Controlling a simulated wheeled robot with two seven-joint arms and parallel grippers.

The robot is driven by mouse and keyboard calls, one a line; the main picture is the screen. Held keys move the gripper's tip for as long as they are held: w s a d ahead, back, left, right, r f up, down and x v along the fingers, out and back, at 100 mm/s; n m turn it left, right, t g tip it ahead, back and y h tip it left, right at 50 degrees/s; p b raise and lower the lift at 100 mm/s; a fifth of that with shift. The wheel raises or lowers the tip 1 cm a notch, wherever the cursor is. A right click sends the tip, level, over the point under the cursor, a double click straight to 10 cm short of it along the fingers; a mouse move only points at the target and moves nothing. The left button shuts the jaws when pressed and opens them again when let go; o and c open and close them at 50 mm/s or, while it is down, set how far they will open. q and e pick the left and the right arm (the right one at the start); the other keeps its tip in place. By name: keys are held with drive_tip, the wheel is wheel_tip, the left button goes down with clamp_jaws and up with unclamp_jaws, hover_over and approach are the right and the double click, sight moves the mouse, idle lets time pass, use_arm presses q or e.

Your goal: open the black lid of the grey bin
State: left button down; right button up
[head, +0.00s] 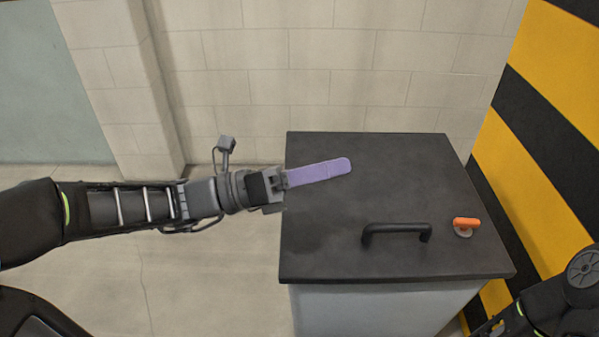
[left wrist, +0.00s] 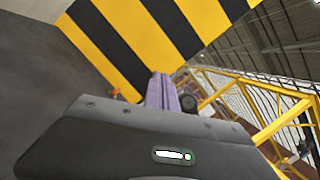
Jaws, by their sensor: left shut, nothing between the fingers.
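The black lid (head: 400,180) lies flat and closed on the grey bin (head: 375,312). A black bar handle (head: 398,229) stands on the lid near its front edge. My left gripper (head: 340,168) has long purple fingers, shut with nothing between them. It is over the far left part of the lid, behind and left of the handle, apart from it. I cannot tell its exact height above the lid. In the left wrist view the purple fingers (left wrist: 160,92) point away, with a dark surface at the left. My right gripper is out of view; only part of the right arm shows at the lower right.
An orange knob-like thing on a pale round base (head: 466,226) is on the lid, right of the handle. A yellow and black striped wall (head: 540,150) rises close to the bin's right. A pale block wall (head: 330,65) stands behind. The floor left of the bin is clear.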

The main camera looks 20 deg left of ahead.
use_arm(q)
drive_tip(key=w+r, duration=0.1)
drive_tip(key=w+a+r, duration=0.1)
drive_tip(key=r, duration=0.1)
drive_tip(key=shift+f, duration=0.15)
idle(1.6)
drive_tip(key=s+a+f+b, duration=0.3)
drive_tip(key=a+f+b, duration=0.3)
drive_tip(key=a, duration=0.3)
drive_tip(key=shift+a+b, duration=0.2)
drive_tip(key=shift+b, duration=0.6)
drive_tip(key=c, duration=2.2)
unclamp_jaws()
drive_tip(key=shift+f, duration=0.1)
